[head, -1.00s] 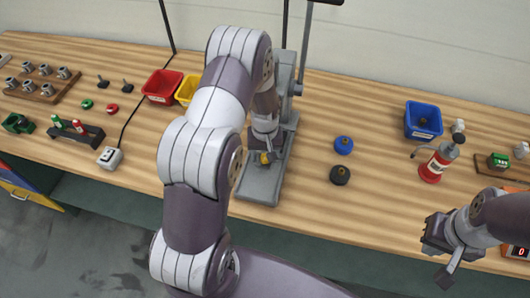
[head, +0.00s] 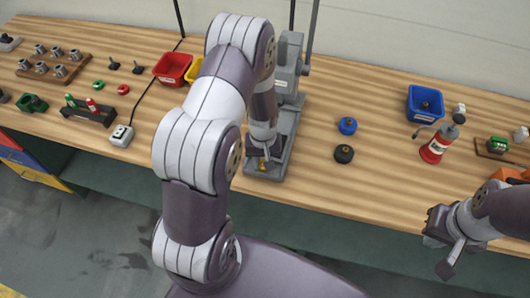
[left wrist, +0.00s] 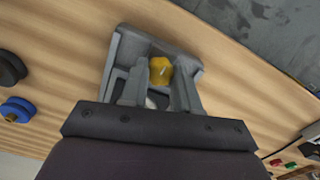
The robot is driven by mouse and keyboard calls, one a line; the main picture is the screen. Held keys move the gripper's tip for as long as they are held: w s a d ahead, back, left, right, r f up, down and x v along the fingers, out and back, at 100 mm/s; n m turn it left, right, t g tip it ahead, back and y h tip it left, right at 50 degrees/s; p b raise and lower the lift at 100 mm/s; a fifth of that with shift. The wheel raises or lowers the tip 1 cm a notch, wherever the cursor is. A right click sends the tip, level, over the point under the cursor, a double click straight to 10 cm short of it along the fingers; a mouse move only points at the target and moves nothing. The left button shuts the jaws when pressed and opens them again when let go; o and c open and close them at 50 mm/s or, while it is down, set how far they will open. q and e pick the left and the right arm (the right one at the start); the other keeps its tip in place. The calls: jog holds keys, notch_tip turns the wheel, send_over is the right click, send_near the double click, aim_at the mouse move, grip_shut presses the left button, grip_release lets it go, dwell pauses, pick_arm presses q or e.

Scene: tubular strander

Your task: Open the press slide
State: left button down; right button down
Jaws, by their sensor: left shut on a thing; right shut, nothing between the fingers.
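The grey press (head: 288,75) stands on the bench, its flat base (head: 285,150) reaching toward the front edge. A yellow knob (head: 264,163) shows over the front part of the base. My left gripper (head: 262,153) points down there, and my own arm hides part of the press. In the left wrist view the fingers (left wrist: 158,88) lie on both sides of the yellow knob (left wrist: 160,70), shut on it, within the grey frame of the base (left wrist: 190,57). My right gripper (head: 438,240) is shut and empty, in front of the bench at the right.
Blue (head: 347,126) and black (head: 344,153) round knobs lie right of the press. A red bottle (head: 436,148) and a blue bin (head: 425,103) stand farther right. Red (head: 172,68) and yellow bins stand left, beyond a switch box (head: 122,135). Bench between knobs and bottle is clear.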

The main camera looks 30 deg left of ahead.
pick_arm(q)
jog(key=shift+w+a, duration=0.1)
jog(key=shift+w, duration=0.25)
jog(key=c, duration=0.8)
grip_release()
jog(key=shift+s, duration=0.1)
jog(key=shift+r, duration=0.1)
notch_tip(320, 180, up, 13)
jog(key=shift+f+b, duration=0.2)
jog(key=shift+b, duration=0.8)
